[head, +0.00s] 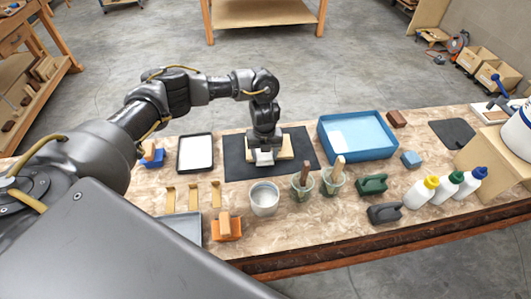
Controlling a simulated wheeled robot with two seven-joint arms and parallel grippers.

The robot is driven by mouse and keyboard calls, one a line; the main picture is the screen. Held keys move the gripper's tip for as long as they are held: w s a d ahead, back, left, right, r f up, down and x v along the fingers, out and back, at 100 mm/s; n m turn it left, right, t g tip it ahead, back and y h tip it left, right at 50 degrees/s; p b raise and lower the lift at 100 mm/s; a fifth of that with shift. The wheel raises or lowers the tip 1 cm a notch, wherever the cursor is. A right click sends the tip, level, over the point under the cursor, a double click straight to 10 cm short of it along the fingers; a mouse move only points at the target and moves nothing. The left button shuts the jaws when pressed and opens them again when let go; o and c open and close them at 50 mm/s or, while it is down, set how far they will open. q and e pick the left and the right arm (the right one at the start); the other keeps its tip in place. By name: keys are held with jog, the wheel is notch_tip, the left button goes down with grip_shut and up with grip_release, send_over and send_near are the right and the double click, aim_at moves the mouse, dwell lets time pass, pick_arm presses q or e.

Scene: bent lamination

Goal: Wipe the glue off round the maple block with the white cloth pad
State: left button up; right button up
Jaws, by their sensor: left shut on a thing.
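My left gripper (264,147) reaches down over the dark mat (236,168) in the middle of the bench. It is shut on the white cloth pad (264,158), which shows just below its fingers. The pale maple block (287,148) lies on the mat right behind and beside the gripper, and its middle is hidden by the gripper. The pad is at or very near the block; I cannot tell whether they touch. Any glue round the block is too small to see. My right gripper is not in view.
A blue tray (386,150) stands right of the mat, and a dark-rimmed white tray (195,153) stands left. In front are a white pot (264,199), two cups with wooden handles (303,184), dark green (371,185) and grey (384,213) objects, and several bottles (421,192).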

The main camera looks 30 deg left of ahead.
pick_arm(q)
jog(key=shift+f, duration=0.3)
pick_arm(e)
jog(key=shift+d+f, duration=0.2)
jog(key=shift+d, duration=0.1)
pick_arm(q)
jog(key=shift+d, duration=0.1)
jog(key=shift+w+d+r+b, duration=0.1)
jog(key=shift+w+d+b, duration=0.3)
jog(key=shift+w+d, duration=0.15)
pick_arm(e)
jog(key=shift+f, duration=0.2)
pick_arm(q)
jog(key=shift+d, duration=0.1)
jog(key=shift+w+d+b, duration=0.25)
jog(key=shift+d+b, duration=0.05)
jog(key=shift+d, duration=0.1)
jog(key=shift+w+d, duration=0.15)
jog(key=shift+d, duration=0.15)
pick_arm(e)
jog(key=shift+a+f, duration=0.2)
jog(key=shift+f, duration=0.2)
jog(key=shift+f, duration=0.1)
